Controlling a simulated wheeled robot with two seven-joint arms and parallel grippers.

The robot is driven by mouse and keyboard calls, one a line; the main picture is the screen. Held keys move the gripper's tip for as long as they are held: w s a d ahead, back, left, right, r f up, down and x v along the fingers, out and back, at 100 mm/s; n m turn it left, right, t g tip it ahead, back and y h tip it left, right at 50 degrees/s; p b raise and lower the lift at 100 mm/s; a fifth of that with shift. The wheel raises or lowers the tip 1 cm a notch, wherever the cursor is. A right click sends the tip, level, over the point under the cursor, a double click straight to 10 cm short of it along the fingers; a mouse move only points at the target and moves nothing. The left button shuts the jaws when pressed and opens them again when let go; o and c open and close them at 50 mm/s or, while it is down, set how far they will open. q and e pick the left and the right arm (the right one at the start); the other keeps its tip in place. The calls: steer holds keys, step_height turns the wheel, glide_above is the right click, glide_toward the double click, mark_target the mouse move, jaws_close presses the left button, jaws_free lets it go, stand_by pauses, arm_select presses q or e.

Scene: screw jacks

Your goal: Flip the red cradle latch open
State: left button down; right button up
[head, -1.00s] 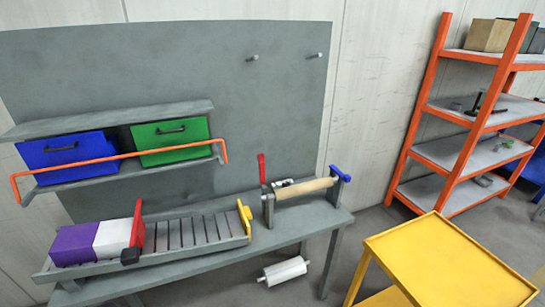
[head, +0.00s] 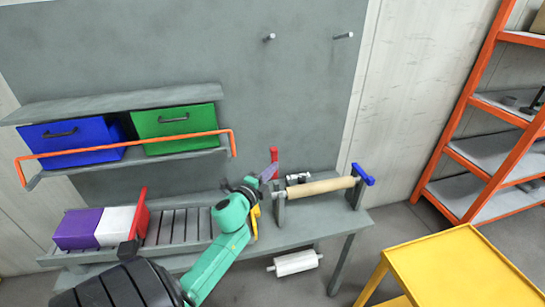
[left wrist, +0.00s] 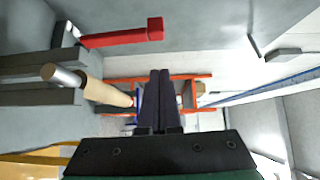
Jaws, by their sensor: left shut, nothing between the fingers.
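The red cradle latch (head: 274,160) stands upright at the left end of the roller cradle (head: 280,208). A tan roller (head: 318,187) lies across the cradle, and a blue latch (head: 363,175) is at its right end. My left gripper (head: 270,171) is shut and empty. It overlaps the left side of the red latch in the head view; contact cannot be told there. In the left wrist view, the red latch (left wrist: 122,36) lies above and left of the shut fingers (left wrist: 160,72), with a visible gap. The roller (left wrist: 105,93) shows left of the fingers. My right gripper is not in view.
A rack (head: 165,226) holding a purple block (head: 77,229) and a white block (head: 115,225) is left on the bench. Blue (head: 70,145) and green (head: 175,125) bins sit above behind an orange rail. A yellow cart (head: 450,270) stands front right. A white roller (head: 295,263) is below the bench.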

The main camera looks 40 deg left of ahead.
mark_target(271, 152)
arm_select(q)
steer(key=w+a, duration=0.1)
steer(key=w, duration=0.1)
steer(key=w+a+p, duration=0.1)
steer(key=w+a, duration=0.1)
steer(key=shift+a+f, duration=0.15)
steer(key=shift+a, duration=0.15)
steer(key=shift+w+a+b, duration=0.75)
steer(key=shift+a+b, duration=0.1)
steer(key=shift+a, duration=0.2)
steer(key=shift+w+a, duration=0.1)
steer(key=shift+a, duration=0.05)
steer(key=shift+r, duration=0.25)
